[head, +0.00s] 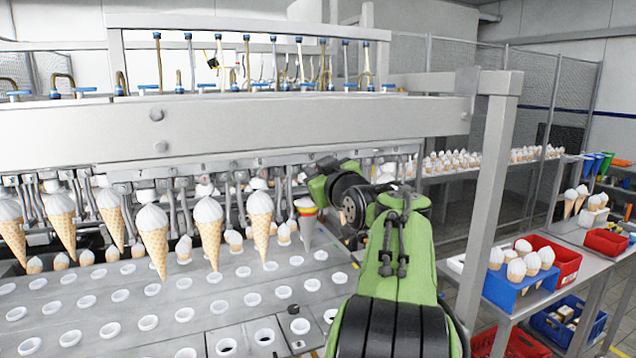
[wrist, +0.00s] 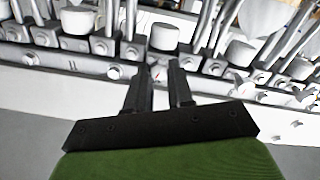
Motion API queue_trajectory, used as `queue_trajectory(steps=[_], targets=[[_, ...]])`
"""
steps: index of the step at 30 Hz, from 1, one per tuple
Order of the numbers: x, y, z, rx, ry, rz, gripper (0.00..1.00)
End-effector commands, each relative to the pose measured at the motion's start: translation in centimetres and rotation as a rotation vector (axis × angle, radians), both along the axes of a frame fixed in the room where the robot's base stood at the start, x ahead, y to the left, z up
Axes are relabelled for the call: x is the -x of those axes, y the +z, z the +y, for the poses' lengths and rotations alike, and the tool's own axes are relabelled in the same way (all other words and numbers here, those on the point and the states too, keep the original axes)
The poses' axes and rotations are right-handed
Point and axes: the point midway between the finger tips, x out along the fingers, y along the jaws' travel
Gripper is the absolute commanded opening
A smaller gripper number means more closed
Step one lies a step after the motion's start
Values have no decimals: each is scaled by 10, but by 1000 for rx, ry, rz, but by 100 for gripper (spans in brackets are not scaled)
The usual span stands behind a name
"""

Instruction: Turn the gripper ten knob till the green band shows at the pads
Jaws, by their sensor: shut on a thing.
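A row of machine grippers hangs under the long steel beam (head: 250,130), most with an ice cream cone below. One holds a grey cone (head: 308,235) with yellow and red bands near its top; I cannot make out a green band on it. My green arm reaches to the row just right of this cone, and its end hides my fingertips in the head view. In the wrist view my gripper (wrist: 160,75) has its two dark fingers close together at the steel bar (wrist: 70,62). They are shut on a small knob, mostly hidden, with a red speck between the tips.
Waffle cones (head: 262,225) hang close to the left of the grey cone. Below lies a steel plate (head: 130,302) with several white-rimmed holes. A steel post (head: 487,190) stands right of my arm. A side table holds a blue box (head: 510,290) of cones and red trays (head: 560,262).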

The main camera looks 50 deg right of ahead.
Motion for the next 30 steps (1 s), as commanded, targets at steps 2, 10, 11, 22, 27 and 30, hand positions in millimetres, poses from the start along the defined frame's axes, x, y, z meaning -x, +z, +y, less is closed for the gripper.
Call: queue_trajectory(steps=[2, 10, 11, 22, 27, 30], targets=[[-1, -4, 1, 62, 2, 28, 0], [0, 0, 1, 118, 0, 68, 0], [0, 0, 1, 118, 0, 68, 0], [0, 0, 0, 116, 0, 67, 48], [1, 0, 1, 116, 0, 67, 48], [8, -1, 5, 117, 0, 67, 48]])
